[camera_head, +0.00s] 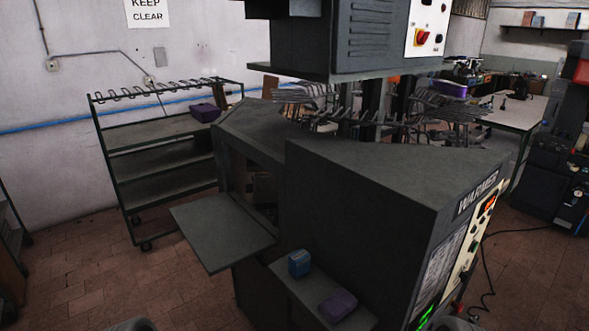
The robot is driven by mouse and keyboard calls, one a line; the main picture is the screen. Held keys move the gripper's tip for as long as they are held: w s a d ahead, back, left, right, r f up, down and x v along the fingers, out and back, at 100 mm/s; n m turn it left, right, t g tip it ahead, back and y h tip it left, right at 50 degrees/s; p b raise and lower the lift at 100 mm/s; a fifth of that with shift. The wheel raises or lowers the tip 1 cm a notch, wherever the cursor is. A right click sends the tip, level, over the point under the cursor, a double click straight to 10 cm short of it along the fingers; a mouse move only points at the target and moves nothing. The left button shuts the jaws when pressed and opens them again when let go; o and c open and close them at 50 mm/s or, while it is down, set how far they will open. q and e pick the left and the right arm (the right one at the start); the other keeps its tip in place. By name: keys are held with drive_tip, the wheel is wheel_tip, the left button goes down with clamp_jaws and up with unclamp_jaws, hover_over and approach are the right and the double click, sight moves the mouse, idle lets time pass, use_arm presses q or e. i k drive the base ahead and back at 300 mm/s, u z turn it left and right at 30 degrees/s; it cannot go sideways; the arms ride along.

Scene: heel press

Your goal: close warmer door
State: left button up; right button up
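The warmer (360,190) is a large dark grey cabinet marked with its name on the right face. Its door (222,236) is a flat grey panel standing open, folded down and roughly level, sticking out to the left below a dark opening (262,185). Some of the inside shows through the opening, but it is too dark to make out. Neither of my grippers shows. Only rounded grey shapes, likely parts of my arms, show at the bottom edge, left and right of centre, well apart from the door.
A ledge (290,287) below the door holds a blue box (299,263) and a purple item (337,305). A wheeled rack (160,165) stands behind at the left. The floor left of the door is clear.

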sight(221, 234)
drive_tip(key=u, duration=1.7)
drive_tip(key=i, duration=1.6)
drive_tip(key=z, duration=2.7)
